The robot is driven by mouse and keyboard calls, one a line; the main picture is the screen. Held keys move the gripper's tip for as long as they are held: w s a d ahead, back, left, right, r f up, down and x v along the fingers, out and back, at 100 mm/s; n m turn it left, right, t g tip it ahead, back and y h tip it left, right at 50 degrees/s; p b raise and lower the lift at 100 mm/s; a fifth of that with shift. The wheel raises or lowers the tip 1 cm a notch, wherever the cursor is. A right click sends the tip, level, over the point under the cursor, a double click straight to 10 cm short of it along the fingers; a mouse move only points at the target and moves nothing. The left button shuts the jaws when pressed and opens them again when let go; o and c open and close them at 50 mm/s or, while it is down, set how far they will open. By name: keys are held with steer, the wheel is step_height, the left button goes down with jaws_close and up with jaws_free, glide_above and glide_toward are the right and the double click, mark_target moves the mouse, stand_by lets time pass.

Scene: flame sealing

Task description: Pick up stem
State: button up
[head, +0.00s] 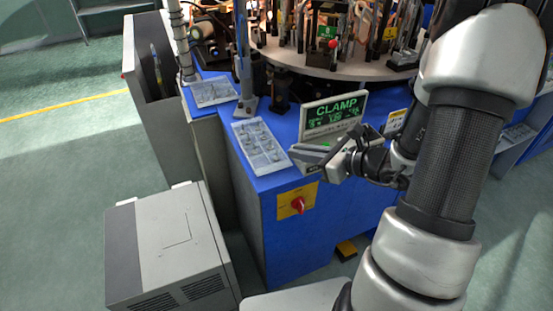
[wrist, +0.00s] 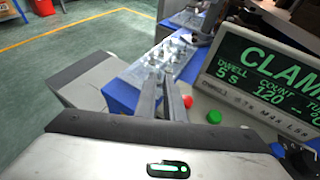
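A pale tray (head: 237,128) with several small clear and metallic pieces, likely the stems (head: 262,148), lies on the blue bench top. The same tray shows in the wrist view (wrist: 137,76), with the pieces (wrist: 172,50) upright in it beyond my fingertips. The pieces are too small to tell apart clearly. My gripper (head: 300,158) is to the right of the tray, in front of the CLAMP display, apart from the pieces. In the wrist view its fingers (wrist: 161,76) lie close together, with nothing seen between them.
The CLAMP display panel (head: 333,117) stands close behind my gripper, with red and green buttons (wrist: 214,117) near it. A second tray (head: 213,92) lies farther left. A round machine table (head: 330,68) is behind. A grey cabinet (head: 170,240) stands on the floor at left.

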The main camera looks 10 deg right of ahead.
steer(key=shift+x, duration=0.9)
steer(key=shift+f+b+x, duration=0.15)
steer(key=shift+b+x, duration=0.25)
steer(key=shift+x, duration=0.95)
steer(key=shift+f+b+x, duration=0.15)
steer(key=shift+b+x, duration=0.25)
steer(key=shift+x, duration=0.9)
steer(key=shift+d, duration=0.2)
steer(key=shift+c, duration=0.6)
jaws_close()
steer(key=s+r+m+t+h+p, duration=0.1)
steer(key=s+r+m+h+p, duration=0.1)
steer(key=r, duration=0.6)
steer(key=shift+s+a+r+p, duration=0.35)
steer(key=shift+s+p, duration=0.25)
steer(key=shift+s, duration=0.15)
